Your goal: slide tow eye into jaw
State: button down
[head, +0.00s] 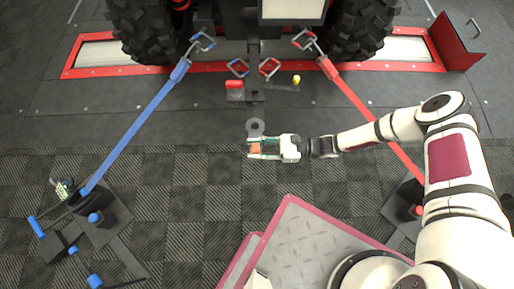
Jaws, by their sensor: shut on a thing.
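A grey ring (256,127), which looks like the tow eye, stands just beyond my gripper. My gripper (256,148) points left and is shut on the tow eye's part, where an orange patch shows between the fingers. The grip itself is small and partly hidden by the fingers. A dark upright bracket (253,88) at the middle of the vehicle's end looks like the jaw. The ring is apart from it, on the near side and nearly in line with it. The jaw's opening is too small to make out.
The wheels sit over red-framed rollers (100,53). The checkered floor (190,185) is clear.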

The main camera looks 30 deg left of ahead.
aim_at(256, 121)
jog(key=shift+w+a+f+b, duration=0.4)
jog(key=shift+w+f+b, duration=0.1)
jog(key=shift+w+b, duration=0.2)
jog(key=shift+w+a+f+b, duration=0.35)
jog(key=shift+w+f+b, duration=0.2)
jog(key=shift+b, duration=0.1)
jog(key=shift+w+a+b, duration=0.5)
jog(key=shift+w, duration=0.3)
jog(key=shift+w+a+b, duration=0.5)
jog(key=shift+w+b, duration=0.05)
jog(key=shift+w, duration=0.3)
jog(key=shift+w+a+b, duration=0.5)
jog(key=shift+w, duration=0.3)
jog(key=shift+w+a+f+b, duration=0.1)
jog(key=shift+w+a+b, duration=0.45)
jog(key=shift+w+b, duration=0.45)
jog(key=shift+w+a+f+b, duration=0.1)
jog(key=shift+w+a+b, duration=0.4)
jog(key=shift+w+b, duration=0.45)
jog(key=shift+s+r, duration=0.1)
jog(key=shift+s, duration=0.05)
jog(key=c, duration=1.2)
grip_release()
jog(key=shift+o, duration=0.2)
jog(key=v, duration=1.2)
